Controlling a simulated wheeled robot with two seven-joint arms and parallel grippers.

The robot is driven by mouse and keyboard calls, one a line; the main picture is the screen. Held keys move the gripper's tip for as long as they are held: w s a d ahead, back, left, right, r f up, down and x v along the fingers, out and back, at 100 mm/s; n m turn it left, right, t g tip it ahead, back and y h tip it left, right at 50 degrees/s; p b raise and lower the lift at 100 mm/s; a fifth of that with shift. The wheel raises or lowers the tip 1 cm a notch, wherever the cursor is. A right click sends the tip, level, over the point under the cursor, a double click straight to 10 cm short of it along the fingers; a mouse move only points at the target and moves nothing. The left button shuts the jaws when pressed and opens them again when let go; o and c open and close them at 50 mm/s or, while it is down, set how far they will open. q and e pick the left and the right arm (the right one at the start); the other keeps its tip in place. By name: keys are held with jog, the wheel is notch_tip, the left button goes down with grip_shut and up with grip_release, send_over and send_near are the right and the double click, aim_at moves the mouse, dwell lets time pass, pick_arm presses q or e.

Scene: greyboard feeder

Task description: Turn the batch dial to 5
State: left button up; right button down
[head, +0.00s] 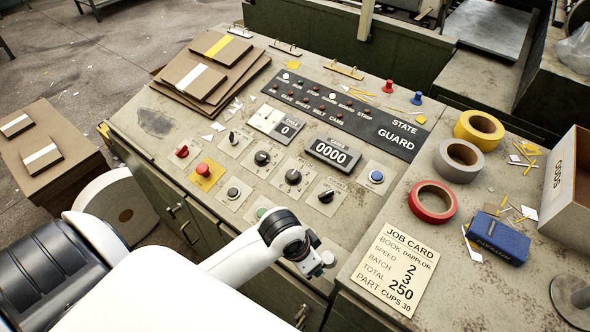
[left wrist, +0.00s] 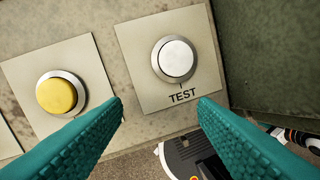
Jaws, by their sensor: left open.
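Three black dials stand in the middle of the grey control panel in the head view: an upper-left dial (head: 262,158), a middle dial (head: 293,176) and a lower-right dial (head: 326,196). Their labels and scales are too small to read, so I cannot tell which is the batch dial or its setting. My left gripper (head: 325,262) is near the panel's front edge, apart from the dials. In the left wrist view its teal fingers (left wrist: 161,102) are spread with nothing between them, below a white TEST button (left wrist: 175,58).
A yellow button (left wrist: 58,95) is beside the TEST button. A red button (head: 204,169) and a blue button (head: 377,177) flank the dials. The counter (head: 333,153) reads 0000. The job card (head: 396,262) reads batch 3. Tape rolls (head: 432,201) lie right.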

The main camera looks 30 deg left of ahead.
pick_arm(q)
jog(key=shift+m+g, duration=0.3)
jog(key=shift+m, duration=0.3)
jog(key=w, duration=0.2)
jog(key=w+r, duration=0.1)
jog(key=w, duration=0.2)
jog(key=shift+w+a+r, duration=0.2)
jog(key=shift+w+r, duration=0.15)
jog(key=shift+w, duration=0.05)
jog(key=shift+g+y, duration=0.3)
jog(key=shift+y, duration=0.2)
jog(key=w+a, duration=0.1)
jog(key=w+r, duration=0.1)
jog(key=w, duration=0.1)
jog(key=w+a+r, duration=0.1)
jog(key=shift+w+a+r, duration=0.1)
jog(key=shift+w+a, duration=0.05)
jog(key=shift+a, duration=0.2)
jog(key=w+a+r+g+y, duration=0.1)
jog(key=w+a+r, duration=0.5)
jog(key=a, duration=0.1)
jog(key=n, duration=0.2)
send_near(293, 173)
jog(key=shift+g+y, duration=0.3)
jog(key=shift+y, duration=0.1)
jog(key=f, duration=0.8)
jog(key=shift+w+f, duration=0.35)
jog(key=shift+f, duration=0.05)
jog(key=shift+c, duration=0.3)
